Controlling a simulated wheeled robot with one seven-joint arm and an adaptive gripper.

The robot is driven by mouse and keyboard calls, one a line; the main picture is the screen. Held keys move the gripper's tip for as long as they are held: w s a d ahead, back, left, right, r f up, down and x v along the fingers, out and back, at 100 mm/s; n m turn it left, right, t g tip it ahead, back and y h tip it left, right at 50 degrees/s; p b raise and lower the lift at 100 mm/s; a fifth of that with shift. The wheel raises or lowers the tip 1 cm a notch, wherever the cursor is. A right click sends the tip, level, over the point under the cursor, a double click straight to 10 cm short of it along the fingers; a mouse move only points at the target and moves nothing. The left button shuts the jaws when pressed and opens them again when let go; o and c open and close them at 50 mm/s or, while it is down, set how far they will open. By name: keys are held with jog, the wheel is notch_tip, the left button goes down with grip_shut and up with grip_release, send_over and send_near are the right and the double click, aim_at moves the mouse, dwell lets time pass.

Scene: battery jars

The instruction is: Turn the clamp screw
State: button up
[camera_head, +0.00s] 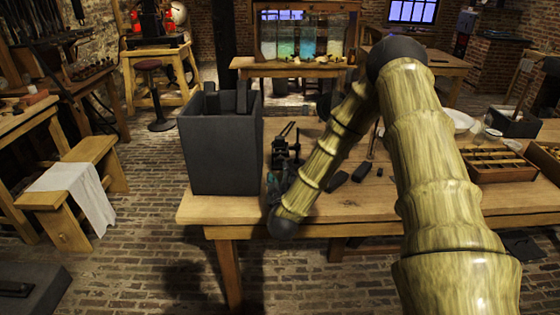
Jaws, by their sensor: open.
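A small black metal device that looks like the clamp (286,146) stands on the wooden workbench (345,207), just right of a dark grey box. Its screw is too small to tell apart. My arm comes down from the upper right to a dark wrist at the bench's front edge. My gripper (272,186) shows only as a small dark shape left of the forearm, in front of the clamp and partly hidden. It looks open. I cannot tell whether it touches the clamp.
The tall grey box (220,153) stands close on the left. Small black blocks (338,181) lie right of the forearm. Wooden trays (495,165), a white bowl (461,121) and a dark box (513,122) stand at the right. A bench with a white cloth (75,192) is at the left.

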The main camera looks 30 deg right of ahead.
aim_at(280, 162)
jog(key=p+x, duration=0.1)
jog(key=x, duration=0.8)
jog(key=c, duration=1)
